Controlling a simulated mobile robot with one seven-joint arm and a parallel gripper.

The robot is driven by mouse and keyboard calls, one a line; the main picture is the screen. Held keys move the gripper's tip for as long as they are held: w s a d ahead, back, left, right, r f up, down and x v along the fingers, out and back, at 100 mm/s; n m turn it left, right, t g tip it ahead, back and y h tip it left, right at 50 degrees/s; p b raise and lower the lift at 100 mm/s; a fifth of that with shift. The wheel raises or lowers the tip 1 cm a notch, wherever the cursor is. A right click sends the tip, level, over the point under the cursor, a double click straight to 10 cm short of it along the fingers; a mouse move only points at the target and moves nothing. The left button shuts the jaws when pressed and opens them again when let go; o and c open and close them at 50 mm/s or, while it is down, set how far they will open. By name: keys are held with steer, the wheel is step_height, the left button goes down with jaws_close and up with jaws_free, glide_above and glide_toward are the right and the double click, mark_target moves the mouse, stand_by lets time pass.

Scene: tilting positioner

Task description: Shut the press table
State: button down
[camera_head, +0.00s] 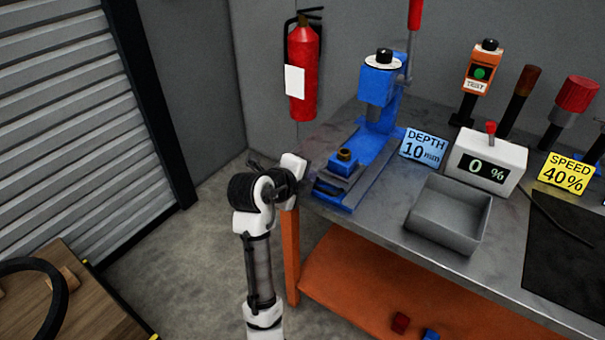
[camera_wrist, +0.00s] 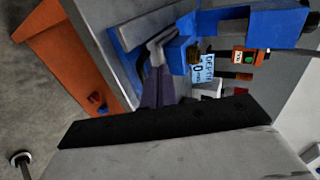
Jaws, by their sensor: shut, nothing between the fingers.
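The blue press (camera_head: 378,88) stands at the left end of the grey workbench. Its press table (camera_head: 334,188), a grey slide with a blue block and a brass-coloured piece (camera_head: 344,155) on top, sits at the front of the blue base, out from under the press head. My gripper (camera_head: 308,172) is at the left of the press table, close to its front end; its fingertips are hard to make out there. In the wrist view my gripper (camera_wrist: 158,72) is shut and empty, its fingers pointing at the press table (camera_wrist: 160,42). I cannot tell whether they touch it.
A grey open bin (camera_head: 447,215), a blue depth sign (camera_head: 423,148) and a white display box (camera_head: 486,163) stand right of the press. A fire extinguisher (camera_head: 301,72) hangs on the wall behind.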

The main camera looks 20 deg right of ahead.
mark_target(325, 172)
steer(key=shift+p+x, duration=0.6)
steer(key=shift+x, duration=2.15)
steer(key=shift+w, duration=0.1)
steer(key=w+d+b, duration=0.1)
steer(key=w+d, duration=0.2)
steer(key=d, duration=0.1)
steer(key=w+d+b, duration=0.2)
steer(key=w+d, duration=0.1)
steer(key=d, duration=0.1)
steer(key=w+d+b, duration=0.2)
steer(key=w+d, duration=0.2)
steer(key=d, duration=0.1)
steer(key=shift+w+d, duration=0.15)
steer(key=shift+w+d+r, duration=0.1)
steer(key=shift+w+d, duration=0.25)
steer(key=shift+d, duration=0.05)
steer(key=shift+s, duration=0.15)
